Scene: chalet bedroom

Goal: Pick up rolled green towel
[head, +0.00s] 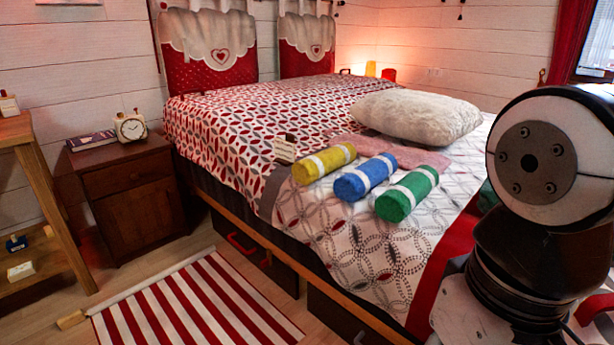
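The rolled green towel (407,194) lies on the bed's patterned cover, with a white band around its middle. It is the rightmost and nearest of three rolled towels. A blue rolled towel (365,178) lies just left of it and a yellow rolled towel (323,163) lies further left. Each has a white band. My gripper is not in view. Part of my own arm fills the right side of the head view and stands apart from the green towel in the picture.
The bed (378,247) holds a pale fluffy pillow (417,117), a pink folded cloth (402,151) and a small box (285,149). A nightstand (135,205) with a clock (131,127) stands left. A red-striped rug (198,305) covers the floor beside the bed.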

